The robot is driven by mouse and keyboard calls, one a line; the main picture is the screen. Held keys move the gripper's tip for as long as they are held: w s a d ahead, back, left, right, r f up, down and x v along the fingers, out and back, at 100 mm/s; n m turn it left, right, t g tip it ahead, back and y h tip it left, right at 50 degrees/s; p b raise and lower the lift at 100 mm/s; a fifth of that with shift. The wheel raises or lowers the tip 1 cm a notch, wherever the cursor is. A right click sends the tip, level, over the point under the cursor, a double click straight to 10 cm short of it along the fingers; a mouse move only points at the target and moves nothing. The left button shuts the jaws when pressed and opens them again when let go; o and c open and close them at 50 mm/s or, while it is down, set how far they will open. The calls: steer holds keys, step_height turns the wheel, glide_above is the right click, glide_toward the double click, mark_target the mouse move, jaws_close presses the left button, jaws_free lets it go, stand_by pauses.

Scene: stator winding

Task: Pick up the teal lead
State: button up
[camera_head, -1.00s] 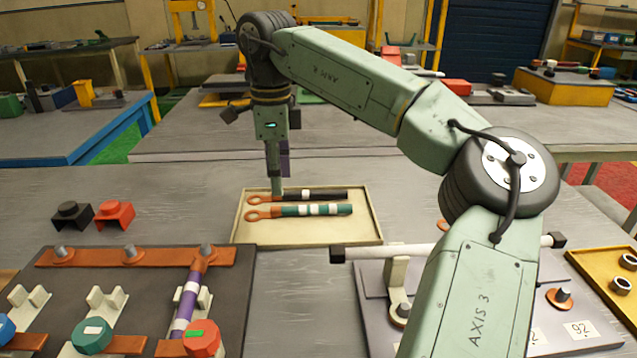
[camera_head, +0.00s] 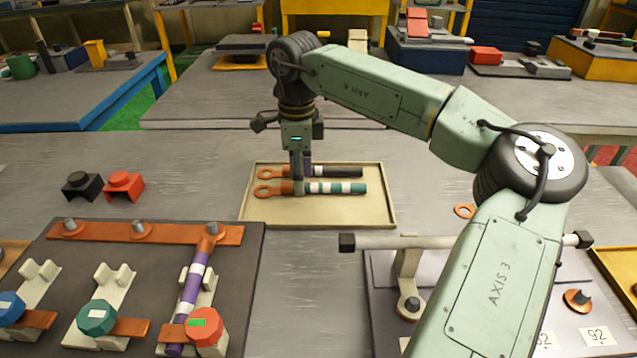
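The teal lead (camera_head: 335,188), with white bands and a copper ring terminal at its left end, lies in a shallow cream tray (camera_head: 375,215). My gripper (camera_head: 302,187) points straight down at the lead's left part, near the copper neck. One finger stands in front of the lead and the other behind it. The fingers look apart, with the lead between them; whether they touch it is hidden. A black lead (camera_head: 345,172) with a white band lies just behind, parallel to the teal one and close to the rear finger.
A dark board (camera_head: 140,260) at front left bears copper bars, cream holders and a purple lead (camera_head: 190,290). Black (camera_head: 80,185) and red (camera_head: 124,186) blocks stand left of the tray. A white crossbar (camera_head: 430,243) stands at right.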

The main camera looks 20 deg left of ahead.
steer(key=shift+f, duration=0.95)
steer(key=shift+c, duration=0.3)
jaws_close()
